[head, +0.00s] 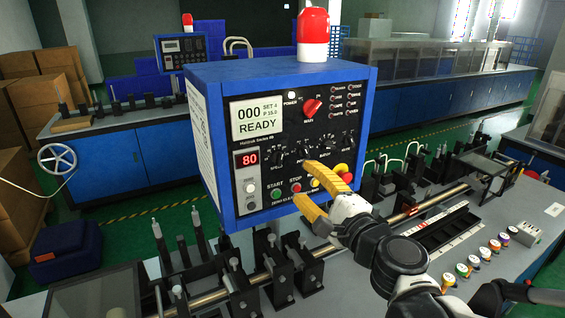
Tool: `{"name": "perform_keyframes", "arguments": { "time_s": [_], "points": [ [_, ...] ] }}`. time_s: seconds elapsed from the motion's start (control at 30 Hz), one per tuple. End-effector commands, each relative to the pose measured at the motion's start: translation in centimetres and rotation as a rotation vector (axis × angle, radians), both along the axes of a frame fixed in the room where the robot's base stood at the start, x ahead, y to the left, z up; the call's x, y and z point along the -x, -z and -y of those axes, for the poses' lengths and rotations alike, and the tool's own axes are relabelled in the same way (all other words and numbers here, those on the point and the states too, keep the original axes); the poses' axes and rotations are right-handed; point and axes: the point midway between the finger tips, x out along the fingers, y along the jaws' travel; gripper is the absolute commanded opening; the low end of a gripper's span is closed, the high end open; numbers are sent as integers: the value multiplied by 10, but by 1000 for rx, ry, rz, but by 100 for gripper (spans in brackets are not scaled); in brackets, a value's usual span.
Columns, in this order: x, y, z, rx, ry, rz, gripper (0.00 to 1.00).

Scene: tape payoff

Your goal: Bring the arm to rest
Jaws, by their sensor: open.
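My gripper (318,189) has yellow fingers and is open and empty. It is in front of the lower right of a blue control box (219,213), near its knobs and buttons; I cannot tell whether a finger touches the panel. My white and dark arm (400,252) reaches in from the lower right. The box's display (258,118) reads "000" and "READY". A red display (248,159) below it shows "80". A green START button (276,194) and a red STOP button (296,188) show left of the fingers.
A bench (375,303) carries a metal rod with black clamps (268,272) below the box. Several small colored spools (485,254) and a black tray (440,232) lie to the right, near my arm. A red-and-white lamp (313,30) tops the box. Cardboard boxes (48,75) stand at left.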

Motion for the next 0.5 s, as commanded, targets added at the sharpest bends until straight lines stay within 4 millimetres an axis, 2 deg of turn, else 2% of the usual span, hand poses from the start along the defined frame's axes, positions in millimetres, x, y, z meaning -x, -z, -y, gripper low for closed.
{"name": "perform_keyframes", "arguments": {
  "time_s": [0.37, 0.47, 0.5],
  "points": [
    [3, 2, 0, 14, -5, 1, 53],
    [10, 14, -7, 112, -36, 3, 53],
    [17, 23, -12, 189, -60, 4, 53]
  ]
}}
